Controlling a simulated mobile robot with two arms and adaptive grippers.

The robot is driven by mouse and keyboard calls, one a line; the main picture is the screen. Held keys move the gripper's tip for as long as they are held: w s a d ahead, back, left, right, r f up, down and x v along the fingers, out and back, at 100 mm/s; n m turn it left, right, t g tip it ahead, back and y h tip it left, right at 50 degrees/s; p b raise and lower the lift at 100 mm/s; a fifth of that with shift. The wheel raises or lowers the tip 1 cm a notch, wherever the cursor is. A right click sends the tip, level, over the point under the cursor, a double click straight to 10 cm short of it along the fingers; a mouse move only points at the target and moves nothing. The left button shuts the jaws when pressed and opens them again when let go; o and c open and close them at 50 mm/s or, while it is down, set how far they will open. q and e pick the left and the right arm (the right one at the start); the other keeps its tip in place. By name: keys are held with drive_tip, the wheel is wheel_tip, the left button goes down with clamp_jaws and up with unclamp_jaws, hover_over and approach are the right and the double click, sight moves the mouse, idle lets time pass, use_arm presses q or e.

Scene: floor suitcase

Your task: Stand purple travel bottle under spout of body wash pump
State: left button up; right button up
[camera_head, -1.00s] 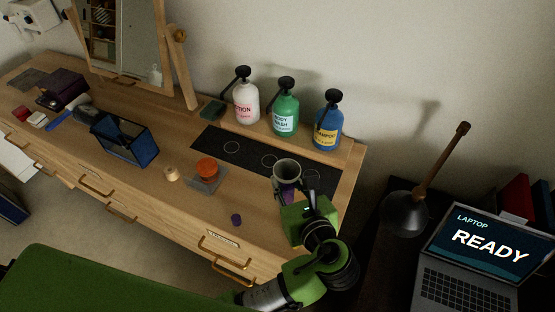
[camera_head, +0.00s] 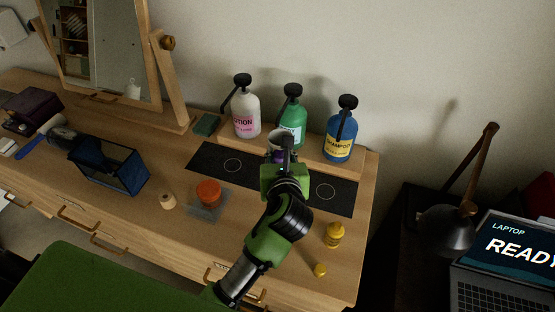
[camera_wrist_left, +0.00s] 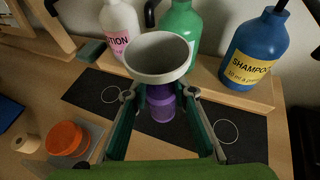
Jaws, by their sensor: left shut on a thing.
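The purple travel bottle (camera_wrist_left: 163,105) is upright between the fingers of my left gripper (camera_wrist_left: 162,98) in the wrist view, with a grey-white funnel (camera_wrist_left: 158,56) on its top. In the head view my left gripper (camera_head: 284,162) is over the black mat, in front of the green body wash pump (camera_head: 293,112), and hides most of the bottle. The pump's spout points forward above the funnel area. The funnel partly covers the body wash bottle (camera_wrist_left: 182,22) in the wrist view. I cannot tell whether the purple bottle touches the mat. My right gripper is not in view.
White lotion (camera_head: 246,115) and blue shampoo (camera_head: 340,137) pumps flank the body wash on a wooden ledge. The black mat (camera_head: 207,157) has white circles. An orange lid (camera_head: 208,191), yellow bottle (camera_head: 334,234) and yellow cap (camera_head: 320,270) lie nearer the front.

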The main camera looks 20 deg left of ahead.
sight(278, 154)
use_arm(q)
drive_tip(key=w+f, duration=0.1)
drive_tip(key=w+a+f, duration=0.1)
drive_tip(key=f, duration=0.2)
drive_tip(key=shift+w+a+f, duration=0.1)
drive_tip(key=shift+w+a, duration=0.2)
drive_tip(key=shift+w, duration=0.1)
drive_tip(key=f, duration=0.3)
drive_tip(key=shift+w+a+f, duration=0.1)
drive_tip(key=shift+w, duration=0.1)
drive_tip(key=shift+f, duration=0.15)
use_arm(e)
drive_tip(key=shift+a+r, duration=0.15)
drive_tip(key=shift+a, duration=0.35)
use_arm(q)
drive_tip(key=o, duration=1.1)
drive_tip(key=shift+f, duration=0.15)
drive_tip(key=shift+c, duration=0.2)
